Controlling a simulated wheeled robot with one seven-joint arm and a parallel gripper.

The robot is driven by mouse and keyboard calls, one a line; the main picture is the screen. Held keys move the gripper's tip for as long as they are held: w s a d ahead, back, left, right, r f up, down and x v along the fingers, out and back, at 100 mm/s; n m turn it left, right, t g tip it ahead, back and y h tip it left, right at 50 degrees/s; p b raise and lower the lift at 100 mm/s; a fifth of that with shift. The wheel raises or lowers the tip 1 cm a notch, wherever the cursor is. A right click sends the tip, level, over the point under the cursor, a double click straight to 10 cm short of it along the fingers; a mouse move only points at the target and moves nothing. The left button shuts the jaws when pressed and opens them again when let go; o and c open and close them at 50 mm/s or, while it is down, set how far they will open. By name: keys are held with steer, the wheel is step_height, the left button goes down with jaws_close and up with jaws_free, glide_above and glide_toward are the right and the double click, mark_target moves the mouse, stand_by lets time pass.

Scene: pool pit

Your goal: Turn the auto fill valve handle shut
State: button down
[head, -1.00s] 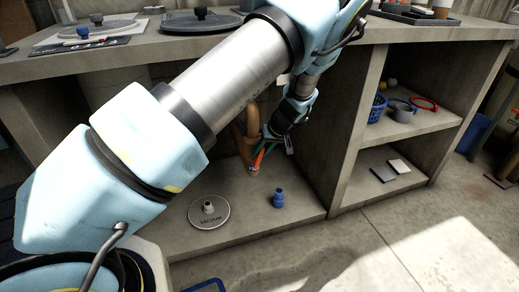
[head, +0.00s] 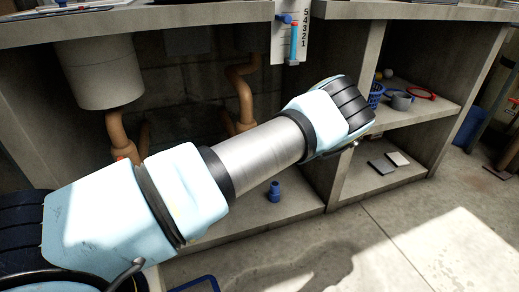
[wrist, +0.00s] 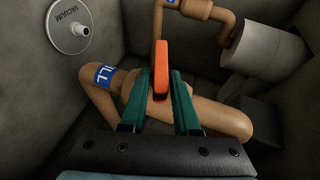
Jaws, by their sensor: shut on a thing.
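In the wrist view, the orange valve handle (wrist: 161,70) stands upright in front of a tan pipe (wrist: 218,115). A blue label (wrist: 104,76) ending in "ILL" wraps the pipe's left part. My gripper (wrist: 163,78) has its two teal fingers on either side of the handle and is shut on it. The handle's lower end and the valve body are partly hidden by the fingers. In the head view, my arm crosses the front of the open cabinet and hides the gripper and the handle.
In the head view, a blue fitting (head: 274,192) stands on the lower shelf below my arm. A numbered gauge (head: 292,38) hangs at the counter front. Right shelves hold a blue basket (head: 375,97).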

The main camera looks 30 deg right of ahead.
steer(key=f+m+t+y+b, duration=0.1)
steer(key=y+b, duration=0.1)
steer(key=b, duration=0.1)
steer(key=shift+f, duration=0.1)
steer(key=shift+y+b, duration=0.4)
steer(key=shift+b, duration=0.15)
steer(key=shift+t, duration=0.4)
steer(key=c, duration=0.6)
jaws_free()
steer(key=shift+c, duration=0.2)
steer(key=shift+d, duration=0.1)
